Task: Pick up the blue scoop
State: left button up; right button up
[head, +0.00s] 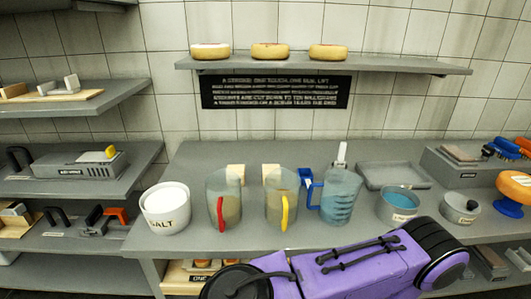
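I cannot pick out a blue scoop for certain. A clear jug (342,200) with a blue handle (309,189) stands on the counter, right of centre. A white upright piece (341,156) shows at its back rim. A blue item (503,149) lies at the far right on a grey box, too small to identify. A blue stand (508,207) holds an orange wheel at the right edge. Neither gripper shows. A purple arm link of mine crosses the bottom front, hiding part of the counter's front edge.
A flat tray (393,176) lies behind. A wall shelf (390,65) holds three cheeses.

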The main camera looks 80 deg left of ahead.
aim_at(306, 175)
jog(key=k, duration=0.5)
jog(key=u, duration=0.7)
